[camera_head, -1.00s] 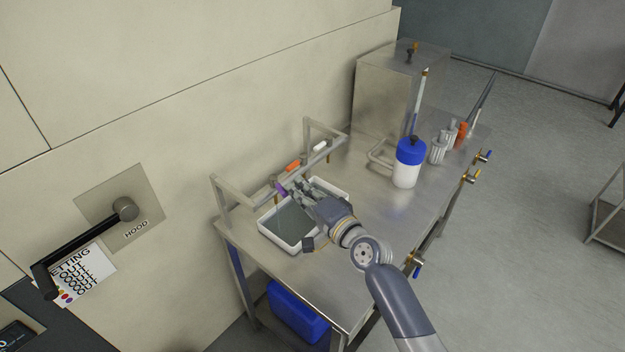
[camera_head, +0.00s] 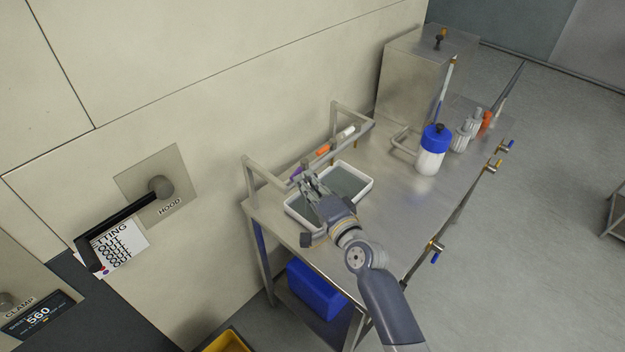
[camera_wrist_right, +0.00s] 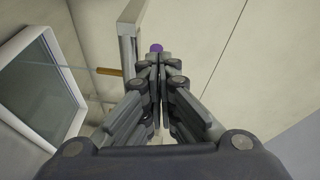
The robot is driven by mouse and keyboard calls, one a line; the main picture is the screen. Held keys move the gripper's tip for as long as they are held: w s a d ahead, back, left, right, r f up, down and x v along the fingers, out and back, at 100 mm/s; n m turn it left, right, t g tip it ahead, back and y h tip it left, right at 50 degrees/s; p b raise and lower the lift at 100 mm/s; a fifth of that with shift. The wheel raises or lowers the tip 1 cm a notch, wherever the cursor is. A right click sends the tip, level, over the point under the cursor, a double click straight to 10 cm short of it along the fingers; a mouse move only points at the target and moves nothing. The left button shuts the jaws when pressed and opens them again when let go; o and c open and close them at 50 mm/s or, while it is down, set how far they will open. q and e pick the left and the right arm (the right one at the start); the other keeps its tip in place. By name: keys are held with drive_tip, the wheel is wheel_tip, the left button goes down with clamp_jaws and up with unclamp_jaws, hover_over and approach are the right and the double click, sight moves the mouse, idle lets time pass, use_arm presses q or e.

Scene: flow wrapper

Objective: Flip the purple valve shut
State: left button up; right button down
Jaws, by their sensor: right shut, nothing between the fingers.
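The purple valve (camera_head: 296,172) is on the metal rail above the white tray, beside an orange and a white valve. In the right wrist view a small part of the purple valve (camera_wrist_right: 156,48) shows just beyond my fingertips. My right gripper (camera_head: 308,176) is shut and empty, its fingertips close to the purple valve. In the wrist view its fingers (camera_wrist_right: 160,62) are together. I cannot tell whether they touch the valve. Most of the valve is hidden behind the fingers. My left gripper is not in view.
The orange valve (camera_head: 322,150) and white valve (camera_head: 346,132) sit farther along the rail. A white tray (camera_head: 362,192) lies below my gripper. A blue-capped bottle (camera_head: 432,150) stands right on the steel table (camera_head: 395,205). A wall with a HOOD lever (camera_head: 125,215) is at left.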

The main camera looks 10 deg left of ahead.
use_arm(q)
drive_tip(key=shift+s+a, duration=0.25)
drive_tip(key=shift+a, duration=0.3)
use_arm(e)
drive_tip(key=shift+s+a, duration=0.15)
drive_tip(key=shift+a, duration=1.05)
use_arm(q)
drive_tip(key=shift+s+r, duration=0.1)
use_arm(e)
drive_tip(key=shift+d, duration=0.15)
